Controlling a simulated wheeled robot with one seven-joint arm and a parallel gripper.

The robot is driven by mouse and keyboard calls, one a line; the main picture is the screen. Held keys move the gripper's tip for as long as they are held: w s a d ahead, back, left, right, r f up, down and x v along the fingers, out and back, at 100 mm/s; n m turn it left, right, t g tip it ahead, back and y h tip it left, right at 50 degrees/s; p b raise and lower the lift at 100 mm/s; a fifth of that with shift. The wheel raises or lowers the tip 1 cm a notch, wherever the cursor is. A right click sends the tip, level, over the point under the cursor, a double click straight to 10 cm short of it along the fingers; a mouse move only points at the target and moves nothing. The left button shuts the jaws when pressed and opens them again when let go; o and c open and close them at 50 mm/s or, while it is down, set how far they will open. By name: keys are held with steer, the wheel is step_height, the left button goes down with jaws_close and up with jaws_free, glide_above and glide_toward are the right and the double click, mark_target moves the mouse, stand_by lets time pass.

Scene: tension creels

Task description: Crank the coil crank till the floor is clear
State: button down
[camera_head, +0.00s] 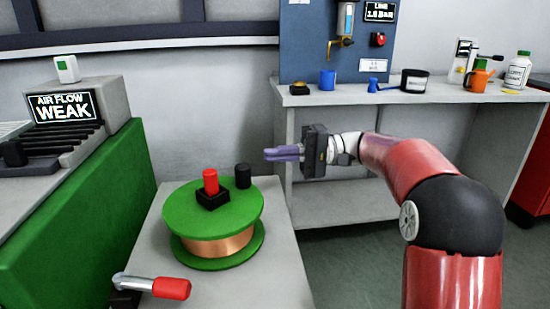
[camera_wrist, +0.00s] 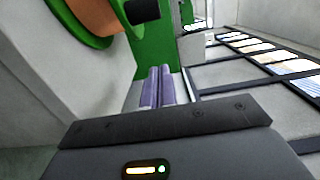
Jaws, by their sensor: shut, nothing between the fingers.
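A green spool (camera_head: 212,208) wound with copper wire (camera_head: 213,245) stands on a light bench. On its top are a red peg (camera_head: 210,181) on a black block and a black knob (camera_head: 243,175) near the rim. A crank lever (camera_head: 150,285) with a silver arm and red grip sits at the bench's front left. I cannot tell which of these is the coil crank. My gripper (camera_head: 268,154) is shut and empty, right of the spool and apart from it, fingers pointing left. In the wrist view, its purple fingers (camera_wrist: 158,75) lie together below the spool's green flange (camera_wrist: 75,22).
A sign (camera_head: 64,107) reading "AIR FLOW WEAK" stands behind a green panel (camera_head: 85,215) at left. The visible floor (camera_head: 365,260) at right is bare.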

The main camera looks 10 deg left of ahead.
steer(key=s+a, duration=0.5)
steer(key=shift+s+p, duration=0.25)
steer(key=shift+p, duration=0.05)
steer(key=shift+s+d+m+t+b, duration=0.3)
steer(key=shift+d+m+t+b, duration=0.3)
steer(key=shift+t+b, duration=0.5)
